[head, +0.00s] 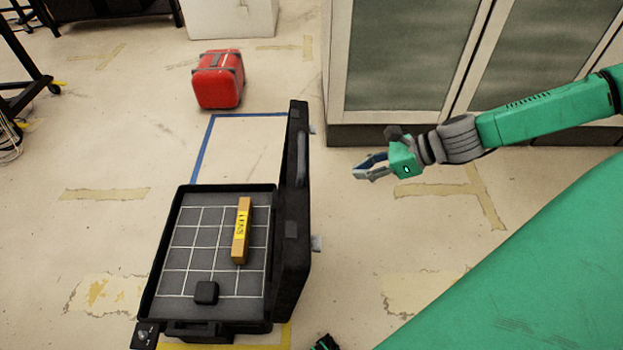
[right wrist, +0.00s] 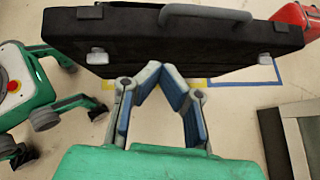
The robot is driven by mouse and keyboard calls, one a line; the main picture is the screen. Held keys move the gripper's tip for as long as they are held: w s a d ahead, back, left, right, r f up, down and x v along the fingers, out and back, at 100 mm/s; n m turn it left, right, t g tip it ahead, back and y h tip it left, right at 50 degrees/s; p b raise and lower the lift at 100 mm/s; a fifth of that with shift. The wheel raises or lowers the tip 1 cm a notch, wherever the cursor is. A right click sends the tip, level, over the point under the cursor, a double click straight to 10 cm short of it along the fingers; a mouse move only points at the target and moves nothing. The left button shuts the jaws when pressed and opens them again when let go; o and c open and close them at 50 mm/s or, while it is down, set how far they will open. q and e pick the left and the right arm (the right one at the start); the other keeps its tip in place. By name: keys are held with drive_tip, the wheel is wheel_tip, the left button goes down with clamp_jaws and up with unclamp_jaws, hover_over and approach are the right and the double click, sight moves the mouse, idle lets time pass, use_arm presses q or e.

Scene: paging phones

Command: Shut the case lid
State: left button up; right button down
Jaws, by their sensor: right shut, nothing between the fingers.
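A black case (head: 166,245) lies on the floor with its lid (head: 296,240) standing up, nearly vertical, along its right side. In the case are a gridded dark insert (head: 185,260), a wooden bar with a yellow label (head: 241,230) and a small black block (head: 206,292). My right gripper (head: 361,170) is shut and empty, to the right of the lid and apart from it in the head view. In the right wrist view, the lid's outer side (right wrist: 190,38) with its grey handle crosses the top, beyond the shut fingers (right wrist: 163,75). My left gripper is not in view.
A red box (head: 219,80) stands on the floor behind the case. Blue tape (head: 205,145) marks the floor behind the case and yellow tape (head: 285,335) in front. A cabinet (head: 410,55) stands behind my right arm. Floor between the lid and cabinet is clear.

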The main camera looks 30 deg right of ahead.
sight(303, 184)
drive_tip(key=b+x, duration=0.2)
drive_tip(key=x, duration=0.1)
drive_tip(key=r+b+x, duration=0.1)
drive_tip(key=b+x, duration=0.2)
drive_tip(key=x, duration=0.1)
drive_tip(key=w+b+x, duration=0.1)
drive_tip(key=b+x, duration=0.1)
drive_tip(key=x, duration=0.1)
drive_tip(key=shift+a+b, duration=0.35)
drive_tip(key=shift+b, duration=0.05)
drive_tip(key=shift+w+a+r, duration=0.3)
drive_tip(key=shift+a, duration=0.1)
drive_tip(key=shift+d, duration=0.2)
